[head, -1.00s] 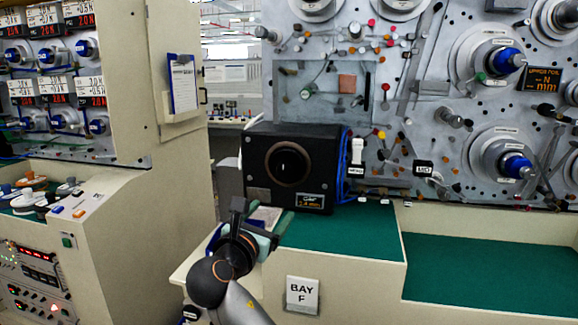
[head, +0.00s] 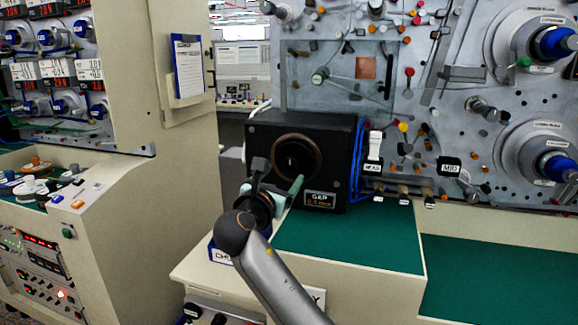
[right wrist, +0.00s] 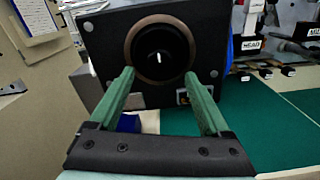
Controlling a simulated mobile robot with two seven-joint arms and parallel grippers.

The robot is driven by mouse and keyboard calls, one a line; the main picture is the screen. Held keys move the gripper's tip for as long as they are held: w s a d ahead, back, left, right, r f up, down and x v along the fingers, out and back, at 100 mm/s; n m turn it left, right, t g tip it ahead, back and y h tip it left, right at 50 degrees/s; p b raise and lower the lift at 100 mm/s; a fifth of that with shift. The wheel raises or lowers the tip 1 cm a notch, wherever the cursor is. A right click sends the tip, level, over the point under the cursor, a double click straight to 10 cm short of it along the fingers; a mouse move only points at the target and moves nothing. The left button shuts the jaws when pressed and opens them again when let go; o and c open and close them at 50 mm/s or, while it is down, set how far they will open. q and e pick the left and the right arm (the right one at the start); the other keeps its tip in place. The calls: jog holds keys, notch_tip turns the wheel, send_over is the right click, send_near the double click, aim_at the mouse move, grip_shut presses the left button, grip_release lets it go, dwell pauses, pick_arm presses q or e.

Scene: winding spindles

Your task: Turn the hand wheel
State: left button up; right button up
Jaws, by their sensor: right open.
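A black box (head: 337,160) stands on the green-topped bench. On its front is a round dark hand wheel (head: 297,158) with a brown rim and a small white mark at its middle. The right wrist view shows the wheel (right wrist: 160,52) just beyond the fingertips. My right gripper (head: 278,178) is in front of the wheel, open. Its two green fingers (right wrist: 159,75) lie apart, toward the left and right lower sides of the rim. I cannot tell whether they touch it. Nothing is between the fingers. My left gripper is not in view.
Green bench top (head: 350,247) lies clear to the right of the box. Blue cables (head: 358,160) hang at its right side. A panel of spindles (head: 555,42) rises behind. A cream cabinet with a clipboard (head: 188,66) stands to the left.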

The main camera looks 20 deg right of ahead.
aim_at(290, 166)
jog(key=shift+x, duration=2.75)
grip_shut()
